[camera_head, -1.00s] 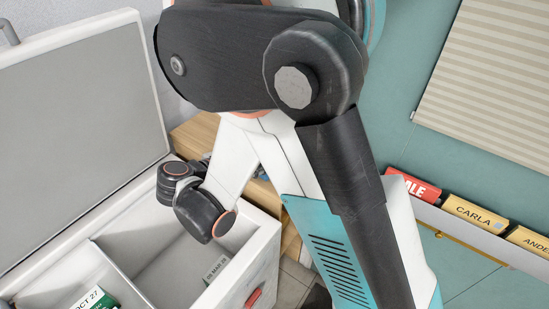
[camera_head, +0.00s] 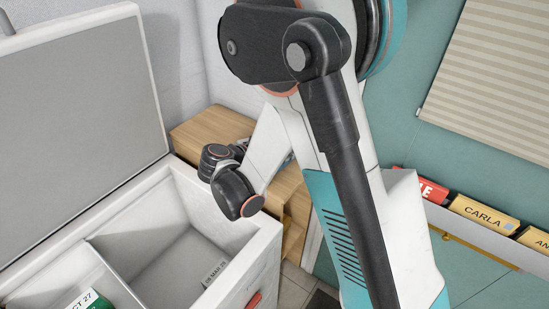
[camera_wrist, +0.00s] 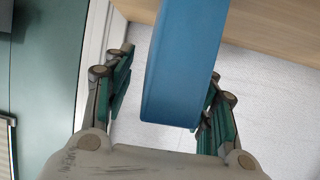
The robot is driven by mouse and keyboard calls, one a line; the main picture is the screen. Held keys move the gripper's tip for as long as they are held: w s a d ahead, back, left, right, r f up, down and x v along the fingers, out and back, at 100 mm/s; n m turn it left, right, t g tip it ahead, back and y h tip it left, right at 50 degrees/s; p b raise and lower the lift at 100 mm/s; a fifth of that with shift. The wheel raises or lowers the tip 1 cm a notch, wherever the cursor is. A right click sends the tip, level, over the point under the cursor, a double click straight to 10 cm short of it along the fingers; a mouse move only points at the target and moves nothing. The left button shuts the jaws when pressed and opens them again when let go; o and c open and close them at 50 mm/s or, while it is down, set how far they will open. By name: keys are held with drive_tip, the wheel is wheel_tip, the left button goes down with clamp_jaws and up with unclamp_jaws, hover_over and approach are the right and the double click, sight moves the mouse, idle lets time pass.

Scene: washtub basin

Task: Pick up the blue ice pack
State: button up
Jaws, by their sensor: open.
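A blue block-shaped object, which looks like the blue ice pack (camera_wrist: 183,70), fills the middle of the wrist view. It runs from the top edge down to near the palm. My gripper (camera_wrist: 170,90) is open, with one green-padded finger on each side of it; the right finger is partly hidden behind it. A gap shows on the left; I cannot tell whether the right finger touches it. In the head view my dark wrist joints show beyond the white chest's edge, and my fingers are mostly hidden by my arm.
The white chest (camera_head: 258,240) stands open, its grey lid (camera_head: 80,110) raised. Inside are a divider, a dated label (camera_head: 215,270) and a green-and-white item (camera_head: 92,300). A wooden unit (camera_head: 212,132) stands behind. A rack of name signs (camera_head: 480,213) lines the right wall.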

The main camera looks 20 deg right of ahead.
clamp_jaws()
drive_tip(key=shift+r, duration=0.15)
